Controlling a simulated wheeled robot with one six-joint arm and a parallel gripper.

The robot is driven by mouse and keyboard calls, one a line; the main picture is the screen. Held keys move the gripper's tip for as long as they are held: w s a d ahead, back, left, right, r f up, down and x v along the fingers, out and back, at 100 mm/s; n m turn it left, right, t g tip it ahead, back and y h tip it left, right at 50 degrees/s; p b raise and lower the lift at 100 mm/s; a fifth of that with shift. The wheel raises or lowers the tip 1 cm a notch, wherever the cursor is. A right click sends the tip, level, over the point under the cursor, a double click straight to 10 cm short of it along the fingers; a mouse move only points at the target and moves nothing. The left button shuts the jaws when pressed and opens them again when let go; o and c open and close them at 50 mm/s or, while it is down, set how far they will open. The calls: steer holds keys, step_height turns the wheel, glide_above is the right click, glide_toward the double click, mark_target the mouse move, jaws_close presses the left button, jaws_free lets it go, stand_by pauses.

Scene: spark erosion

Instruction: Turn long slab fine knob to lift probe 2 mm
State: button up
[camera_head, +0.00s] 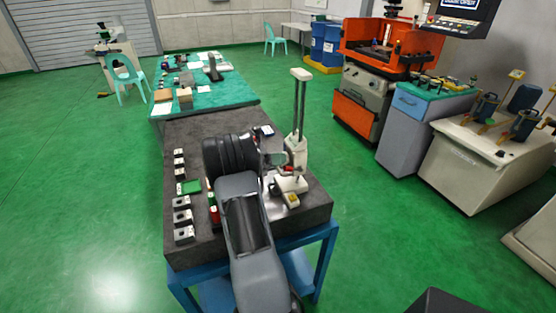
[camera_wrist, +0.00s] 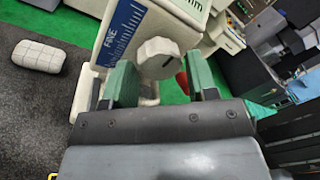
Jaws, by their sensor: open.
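The fine knob (camera_wrist: 159,57) is a pale, lobed knob with a dark mark. It sits beside a blue plate (camera_wrist: 122,30) lettered "FINE" with a white scale. My gripper (camera_wrist: 160,84) is open, with one green-padded finger on each side of the knob in the wrist view; I cannot tell whether either finger touches it. In the head view the white measuring stand (camera_head: 298,130) rises with twin columns from the dark slab (camera_head: 185,137). My arm reaches to the stand there and hides part of it. The probe tip cannot be made out.
Several small metal blocks (camera_head: 182,217) line the slab's left side, near a green block (camera_head: 190,187). A small pale block with a yellow top (camera_head: 292,200) lies at the stand's foot. A pale rounded block (camera_wrist: 38,55) shows left in the wrist view. Green floor surrounds the table.

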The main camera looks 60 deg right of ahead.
steer(key=shift+c, duration=0.3)
steer(key=c, duration=0.6)
